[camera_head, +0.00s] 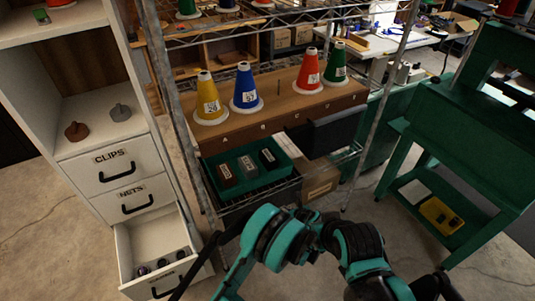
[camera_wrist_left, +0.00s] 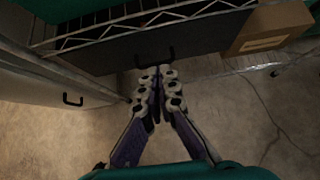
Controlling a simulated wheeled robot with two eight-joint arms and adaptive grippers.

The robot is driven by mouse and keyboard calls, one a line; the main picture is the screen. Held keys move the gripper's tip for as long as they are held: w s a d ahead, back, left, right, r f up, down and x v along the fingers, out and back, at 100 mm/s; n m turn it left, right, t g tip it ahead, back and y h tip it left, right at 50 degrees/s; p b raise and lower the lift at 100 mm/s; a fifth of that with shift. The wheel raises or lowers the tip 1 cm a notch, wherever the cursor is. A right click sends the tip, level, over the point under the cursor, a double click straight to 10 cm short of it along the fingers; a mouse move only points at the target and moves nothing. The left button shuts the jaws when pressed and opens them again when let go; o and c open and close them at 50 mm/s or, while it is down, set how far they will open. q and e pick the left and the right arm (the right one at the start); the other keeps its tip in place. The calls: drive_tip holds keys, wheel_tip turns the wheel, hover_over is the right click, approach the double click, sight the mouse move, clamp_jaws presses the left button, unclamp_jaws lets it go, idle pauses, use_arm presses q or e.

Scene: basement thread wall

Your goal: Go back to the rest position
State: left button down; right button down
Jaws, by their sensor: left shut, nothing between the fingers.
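My left gripper (camera_wrist_left: 158,88) shows in the left wrist view with its two fingers together and nothing between them. It points toward the lower part of the wire rack, in front of a dark panel with a handle, and looks apart from it. In the head view my teal and black arm links cross the bottom middle, in front of the rack; the fingertips are hard to make out there. My right gripper cannot be picked out in either view.
A wire rack holds a wooden board (camera_head: 285,118) with yellow, blue, red and green thread cones, and a green tray (camera_head: 248,193) with labelled boxes. At the left, a white cabinet has an open bottom drawer (camera_head: 150,240). A green workbench (camera_head: 460,130) stands right. Floor shows between.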

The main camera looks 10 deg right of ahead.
use_arm(q)
drive_tip(key=s+a+r+n+g+h, duration=0.1)
drive_tip(key=a+r+n, duration=0.7)
drive_tip(key=r, duration=0.4)
drive_tip(key=s+a+r+n+g, duration=0.1)
drive_tip(key=s+a+r+n, duration=0.1)
drive_tip(key=a+r+n, duration=0.65)
drive_tip(key=s+a+r+n+h, duration=0.1)
drive_tip(key=s+a+r+n, duration=0.4)
drive_tip(key=s+a+r, duration=0.5)
drive_tip(key=s+a+n+h, duration=0.1)
drive_tip(key=s+a+n, duration=0.5)
drive_tip(key=s+n, duration=0.4)
drive_tip(key=shift+s+a, duration=0.4)
drive_tip(key=shift+s, duration=0.8)
